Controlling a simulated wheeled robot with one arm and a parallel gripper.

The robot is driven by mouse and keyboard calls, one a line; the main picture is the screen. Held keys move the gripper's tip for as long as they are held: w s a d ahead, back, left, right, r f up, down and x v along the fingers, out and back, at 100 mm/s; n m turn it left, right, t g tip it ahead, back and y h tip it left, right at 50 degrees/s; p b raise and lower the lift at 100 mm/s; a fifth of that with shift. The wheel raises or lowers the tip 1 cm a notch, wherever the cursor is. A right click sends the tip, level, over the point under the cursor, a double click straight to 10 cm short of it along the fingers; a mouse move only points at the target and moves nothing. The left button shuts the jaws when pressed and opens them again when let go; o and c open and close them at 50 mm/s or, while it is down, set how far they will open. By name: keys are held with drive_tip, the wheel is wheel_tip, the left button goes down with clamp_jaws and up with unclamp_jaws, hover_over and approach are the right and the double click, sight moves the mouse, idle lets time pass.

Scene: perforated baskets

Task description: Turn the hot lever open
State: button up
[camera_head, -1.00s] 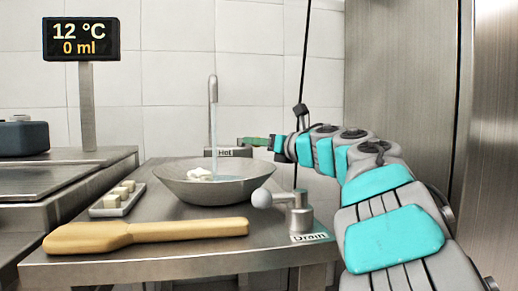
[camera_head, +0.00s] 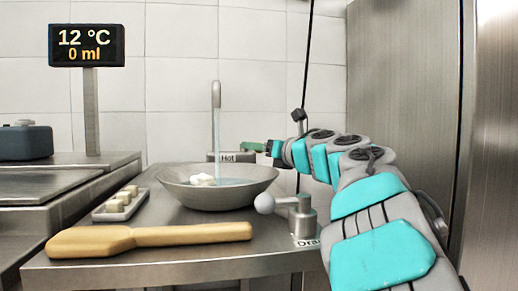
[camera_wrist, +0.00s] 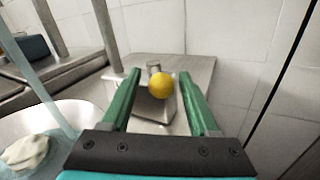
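The hot lever's yellow ball knob (camera_wrist: 161,86) shows in the wrist view, in front of a short metal post (camera_wrist: 154,67). The "Hot" label (camera_head: 227,158) is on a metal block behind the bowl in the head view. My gripper (camera_head: 244,146) reaches in from the right, just right of and above that label. In the wrist view my gripper (camera_wrist: 160,77) is open, with a green finger on each side of the knob and gaps visible between. I cannot tell whether the knob is level with the fingers. The lever is hidden in the head view.
Water runs from the tap (camera_head: 216,94) into a metal bowl (camera_head: 180,180) with white lumps. The display (camera_head: 86,45) reads 12 °C and 0 ml. A drain lever (camera_head: 296,212), wooden paddle (camera_head: 150,236) and tray of cubes (camera_head: 122,208) are nearby. A tiled wall stands behind.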

idle(0.3)
drive_tip(key=shift+s+d, duration=0.35)
drive_tip(key=shift+d, duration=0.1)
drive_tip(key=v, duration=0.6)
drive_tip(key=shift+s+d, duration=0.15)
drive_tip(key=shift+s, duration=0.2)
drive_tip(key=shift+w, duration=0.1)
